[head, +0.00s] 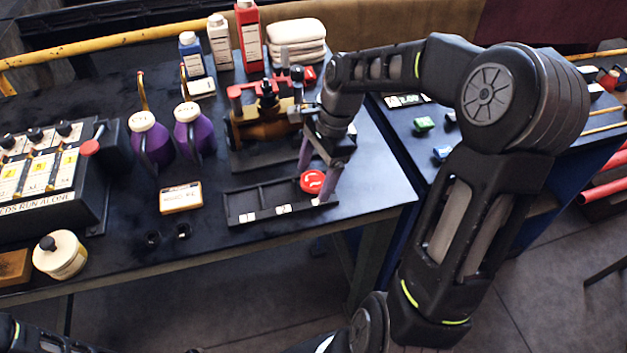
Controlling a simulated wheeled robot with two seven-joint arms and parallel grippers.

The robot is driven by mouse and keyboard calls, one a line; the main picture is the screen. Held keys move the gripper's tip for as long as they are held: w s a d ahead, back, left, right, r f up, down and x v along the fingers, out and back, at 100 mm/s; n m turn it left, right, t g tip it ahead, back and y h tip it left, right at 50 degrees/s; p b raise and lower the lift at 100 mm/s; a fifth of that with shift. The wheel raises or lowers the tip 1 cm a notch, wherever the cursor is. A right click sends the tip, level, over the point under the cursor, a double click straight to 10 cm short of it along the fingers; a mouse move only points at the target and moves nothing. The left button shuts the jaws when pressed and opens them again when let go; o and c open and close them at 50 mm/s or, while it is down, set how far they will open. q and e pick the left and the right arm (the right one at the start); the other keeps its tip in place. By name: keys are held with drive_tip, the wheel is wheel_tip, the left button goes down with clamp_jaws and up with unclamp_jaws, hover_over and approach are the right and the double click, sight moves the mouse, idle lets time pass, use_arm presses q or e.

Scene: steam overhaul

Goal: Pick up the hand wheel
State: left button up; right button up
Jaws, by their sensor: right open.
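The red hand wheel (313,181) lies at the right end of a black tray (262,193) with numbered compartments, near the table's front edge. My right gripper (317,174) points down over the wheel with its fingers apart. One finger is behind the wheel's left side and the other is at its right side. I cannot tell whether either finger touches the wheel. My left gripper is not in view.
A valve assembly (265,125) with a red handle stands just behind the tray. Purple jugs (150,142), a small labelled box (181,197) and a control panel (45,175) are to the left. Bottles (220,42) and folded cloths (297,40) are at the back.

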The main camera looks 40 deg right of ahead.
drive_tip(key=shift+c, duration=0.5)
clamp_jaws()
idle(0.7)
